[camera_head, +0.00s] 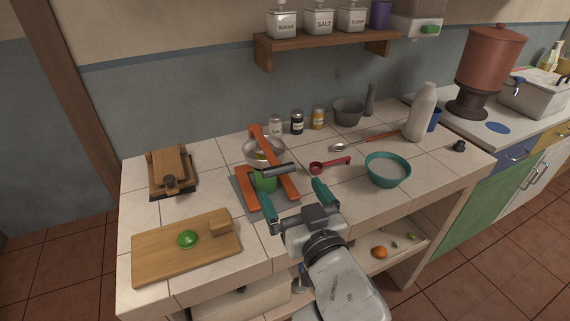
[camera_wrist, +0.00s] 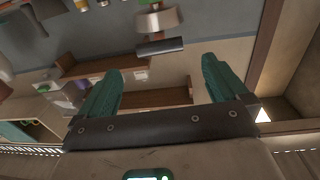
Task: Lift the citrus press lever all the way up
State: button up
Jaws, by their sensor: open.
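How far the lever is raised is hard to tell.
A cutting board (camera_head: 160,255) with a green fruit half (camera_head: 187,239) lies at left. A wooden press-like device (camera_head: 170,170) stands behind it. A red scoop (camera_head: 331,165) and teal bowl (camera_head: 388,170) are right of the press. Small jars (camera_head: 297,122) stand behind.

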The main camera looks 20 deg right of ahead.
aim_at(280, 171)
jog(key=w, duration=0.3)
jog(key=w+p, duration=0.1)
jog(key=w, duration=0.5)
jog(key=shift+w+d, duration=0.3)
jog(key=shift+w, duration=0.05)
jog(key=shift+c, duration=0.3)
jog(key=c, duration=1)
jog(key=shift+p, duration=0.3)
jog(key=shift+c, duration=0.3)
